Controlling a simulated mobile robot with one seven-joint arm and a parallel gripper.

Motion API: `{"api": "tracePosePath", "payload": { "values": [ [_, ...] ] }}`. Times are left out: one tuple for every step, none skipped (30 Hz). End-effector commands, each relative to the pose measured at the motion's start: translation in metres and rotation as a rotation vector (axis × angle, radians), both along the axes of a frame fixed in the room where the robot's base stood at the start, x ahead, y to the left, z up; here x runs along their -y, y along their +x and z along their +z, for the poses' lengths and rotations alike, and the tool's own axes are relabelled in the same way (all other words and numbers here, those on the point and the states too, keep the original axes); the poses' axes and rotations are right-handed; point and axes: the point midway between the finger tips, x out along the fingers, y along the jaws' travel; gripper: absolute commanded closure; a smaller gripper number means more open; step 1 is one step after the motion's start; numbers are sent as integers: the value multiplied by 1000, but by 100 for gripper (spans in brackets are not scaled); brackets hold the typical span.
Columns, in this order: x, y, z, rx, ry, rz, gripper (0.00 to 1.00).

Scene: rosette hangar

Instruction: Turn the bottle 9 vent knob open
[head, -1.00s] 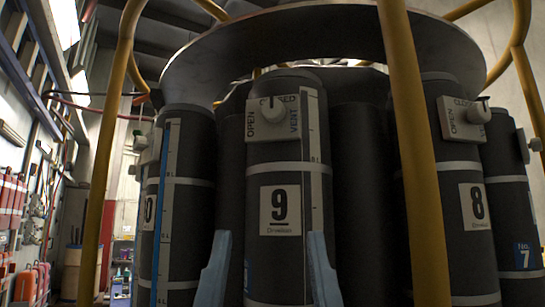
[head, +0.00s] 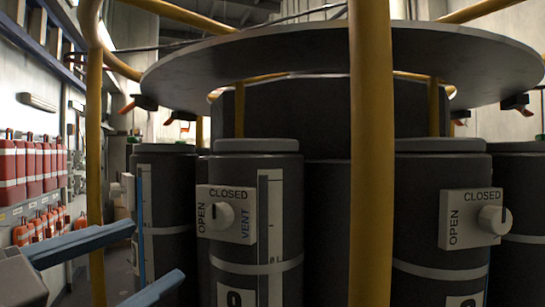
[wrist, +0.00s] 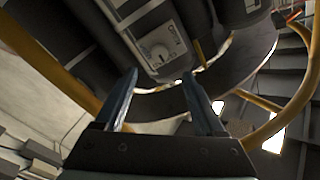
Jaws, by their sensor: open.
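Bottle 9 (head: 233,165) is a dark upright cylinder left of the middle in the head view; its number label (head: 236,295) is cut off by the lower edge. Its white vent plate (head: 245,230) reads OPEN on the left, CLOSED on top and VENT on the right. The round white vent knob (head: 218,215) sits on the plate; its pointer is too small to read surely. My gripper (head: 158,252) is open and empty, left of and below the knob, apart from it. The wrist view shows a plate and knob (wrist: 160,54) beyond the open fingers (wrist: 158,85); its bottle number is unreadable.
A yellow post (head: 371,150) stands right of bottle 9, another (head: 96,170) to its left. A wide grey ring (head: 270,55) overhangs the bottles. A neighbouring bottle (head: 440,175) carries a similar vent plate (head: 465,222). Red canisters (head: 30,170) line the left wall.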

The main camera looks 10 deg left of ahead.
Motion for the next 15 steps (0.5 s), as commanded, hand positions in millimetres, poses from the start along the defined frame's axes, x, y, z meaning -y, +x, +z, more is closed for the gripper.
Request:
{"api": "tracePosePath", "payload": {
  "values": [
    [-6,-6,13,-18,24,0,29],
    [-7,-9,14,-26,33,-4,29],
    [-9,-11,14,-36,45,-8,29],
    [-9,-12,14,-42,53,-11,29],
    [-10,-13,15,-45,57,-13,29],
    [-10,-13,14,-48,61,-14,29],
    [-10,-12,14,-51,63,-16,29],
    [-9,-10,14,-51,63,-17,29],
    [-9,-7,14,-52,62,-19,29],
    [-7,-3,14,-52,62,-20,29],
    [-6,1,14,-52,62,-21,29],
    [-5,8,15,-52,62,-21,29],
    [-3,13,14,-53,61,-22,29],
    [-3,19,15,-52,59,-22,29],
    [-1,27,15,-54,60,-23,29]
  ]
}}
